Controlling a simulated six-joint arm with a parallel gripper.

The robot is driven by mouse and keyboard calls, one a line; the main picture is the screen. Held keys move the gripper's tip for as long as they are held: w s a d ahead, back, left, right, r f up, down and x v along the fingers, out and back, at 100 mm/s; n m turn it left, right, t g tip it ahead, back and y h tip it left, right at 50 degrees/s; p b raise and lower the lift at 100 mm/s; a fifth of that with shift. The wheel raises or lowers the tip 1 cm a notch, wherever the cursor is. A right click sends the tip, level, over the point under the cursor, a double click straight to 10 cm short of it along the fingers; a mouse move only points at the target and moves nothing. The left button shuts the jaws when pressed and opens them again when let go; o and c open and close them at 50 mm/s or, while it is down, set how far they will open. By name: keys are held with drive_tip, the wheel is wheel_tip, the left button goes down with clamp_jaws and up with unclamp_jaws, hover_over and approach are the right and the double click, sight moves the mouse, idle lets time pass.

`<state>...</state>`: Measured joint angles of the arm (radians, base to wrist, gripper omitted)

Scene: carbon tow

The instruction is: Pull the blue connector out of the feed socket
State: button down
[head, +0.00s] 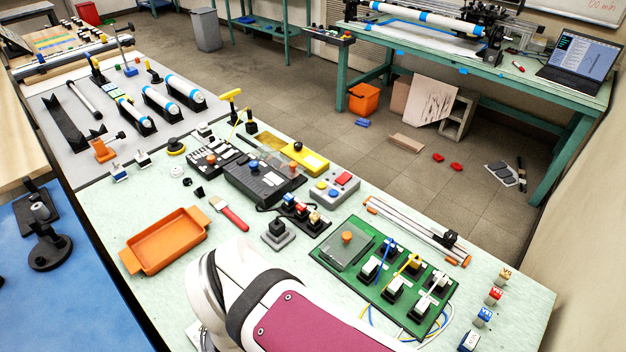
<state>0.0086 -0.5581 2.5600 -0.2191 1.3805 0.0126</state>
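A green board (335,273) lies at the right of the light green bench, with several black-and-white sockets on it. A blue lead (380,258) runs between two of these sockets, and a yellow lead (405,264) runs beside it. A small black holder (300,212) behind the board's left end carries small coloured pieces, one of them blue (289,199). I cannot tell which blue piece is the connector or which socket is the feed socket. My arm reaches in from the bottom edge, left of the board. My gripper is not in view.
An orange tray (180,262) and a red-handled brush (230,213) lie at the left. A grey block (278,235) with a black knob stands between brush and board. Metal rods (410,222) lie behind the board. Labelled cubes (495,295) line the right. Loose wires curl at the board's front.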

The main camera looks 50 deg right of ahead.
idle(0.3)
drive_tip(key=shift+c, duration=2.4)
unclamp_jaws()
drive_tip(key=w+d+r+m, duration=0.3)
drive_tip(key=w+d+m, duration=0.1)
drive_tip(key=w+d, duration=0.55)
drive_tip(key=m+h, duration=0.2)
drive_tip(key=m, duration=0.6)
hover_over(392, 240)
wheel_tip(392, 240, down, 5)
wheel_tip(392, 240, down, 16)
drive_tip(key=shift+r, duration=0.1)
